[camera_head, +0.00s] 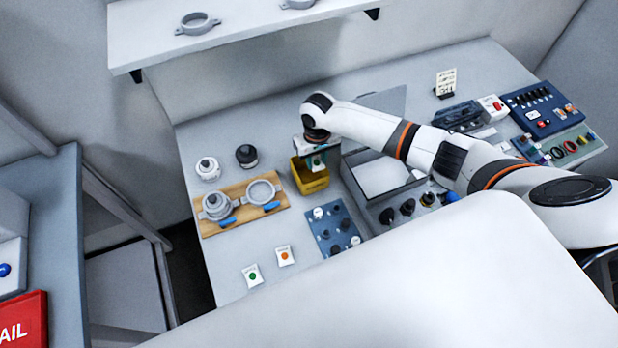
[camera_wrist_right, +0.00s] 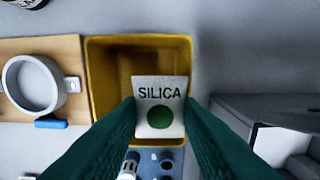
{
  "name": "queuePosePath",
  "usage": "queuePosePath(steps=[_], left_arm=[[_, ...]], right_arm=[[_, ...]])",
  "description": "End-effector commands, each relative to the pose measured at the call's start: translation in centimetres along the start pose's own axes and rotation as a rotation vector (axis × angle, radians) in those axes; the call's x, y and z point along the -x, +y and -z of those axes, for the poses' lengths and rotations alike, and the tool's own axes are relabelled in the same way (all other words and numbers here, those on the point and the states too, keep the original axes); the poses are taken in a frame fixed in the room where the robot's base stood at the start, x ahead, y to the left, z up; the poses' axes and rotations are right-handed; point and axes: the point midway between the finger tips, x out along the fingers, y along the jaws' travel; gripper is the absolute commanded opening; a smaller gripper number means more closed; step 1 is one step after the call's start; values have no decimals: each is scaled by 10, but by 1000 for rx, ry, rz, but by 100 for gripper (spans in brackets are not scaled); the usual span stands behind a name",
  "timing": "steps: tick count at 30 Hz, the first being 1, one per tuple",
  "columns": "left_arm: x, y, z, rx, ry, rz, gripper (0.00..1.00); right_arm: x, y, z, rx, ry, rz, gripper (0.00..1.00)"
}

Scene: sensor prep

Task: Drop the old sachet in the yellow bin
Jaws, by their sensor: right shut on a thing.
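My right gripper (camera_head: 317,160) is over the yellow bin (camera_head: 312,184), seen in the head view. In the right wrist view its dark green fingers (camera_wrist_right: 159,108) are shut on a white sachet (camera_wrist_right: 146,87), marked SILICA with a green dot. The yellow bin shows below and around the sachet in that view (camera_wrist_right: 94,82), its inside empty where I can see it. The sachet appears above the bin opening; its exact height cannot be told. My left gripper is not in view.
A wooden board (camera_head: 229,222) with two grey rings stands left of the bin. A blue plate (camera_head: 322,235) with knobs is in front, an open grey box (camera_head: 350,172) to the right. Two more sachets, green-dotted (camera_head: 252,276) and orange-dotted (camera_head: 285,256), lie near the front edge.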

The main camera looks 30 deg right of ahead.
Motion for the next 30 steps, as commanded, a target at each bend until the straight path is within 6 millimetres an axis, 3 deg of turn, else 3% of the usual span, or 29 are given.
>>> queuePosePath(steps=[8,9,13,23,30], left_arm=[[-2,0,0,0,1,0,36],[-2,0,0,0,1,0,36],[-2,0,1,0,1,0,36],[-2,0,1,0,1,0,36],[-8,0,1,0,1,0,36]], right_arm=[[-1,0,0,0,0,0,10],[-1,0,0,0,0,0,36],[-1,0,0,-1,0,0,57],[2,0,0,-1,0,-1,57],[38,0,-1,0,-4,-2,57]])
